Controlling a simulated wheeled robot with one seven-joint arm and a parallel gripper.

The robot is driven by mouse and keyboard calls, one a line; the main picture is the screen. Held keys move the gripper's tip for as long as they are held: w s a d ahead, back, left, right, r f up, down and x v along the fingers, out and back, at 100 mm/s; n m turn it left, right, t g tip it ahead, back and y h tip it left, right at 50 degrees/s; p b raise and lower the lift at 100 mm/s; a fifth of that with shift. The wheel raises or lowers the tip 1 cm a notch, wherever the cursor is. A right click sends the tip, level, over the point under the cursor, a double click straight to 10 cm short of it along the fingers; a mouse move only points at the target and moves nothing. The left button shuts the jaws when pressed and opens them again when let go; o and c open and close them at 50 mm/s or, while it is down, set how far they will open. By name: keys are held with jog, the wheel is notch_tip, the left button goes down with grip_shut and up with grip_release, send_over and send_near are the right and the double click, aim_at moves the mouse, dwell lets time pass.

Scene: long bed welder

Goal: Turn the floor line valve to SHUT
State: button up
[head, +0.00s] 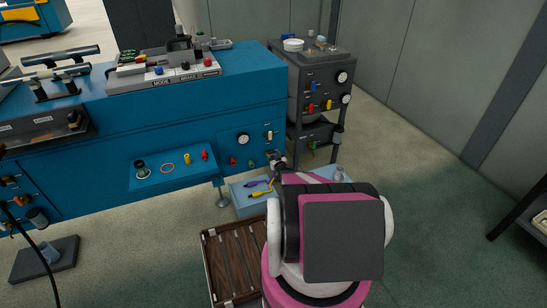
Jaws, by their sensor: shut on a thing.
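My pink and white arm reaches forward from the bottom right of the head view. I cannot read the SHUT mark or tell the handle's angle.
A light blue tray (245,205) with tools lies below my wrist. A dark rack (318,80) stands behind. A slatted wooden crate (232,262) is in front.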

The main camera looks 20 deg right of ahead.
jog(key=shift+n, duration=0.4)
jog(key=n, duration=0.3)
jog(key=shift+a+r+n, duration=0.2)
jog(key=shift+r+n, duration=0.1)
jog(key=shift+n, duration=0.1)
jog(key=n, duration=0.4)
jog(key=shift+a+r+n, duration=0.2)
jog(key=shift+a+n, duration=0.05)
jog(key=shift+n, duration=0.05)
jog(key=n, duration=0.4)
jog(key=shift+a, duration=0.35)
jog(key=shift+a+n, duration=0.15)
jog(key=shift+n, duration=0.9)
jog(key=shift+a+n, duration=0.1)
jog(key=shift+n, duration=0.95)
jog(key=o, duration=0.9)
jog(key=shift+s, duration=0.1)
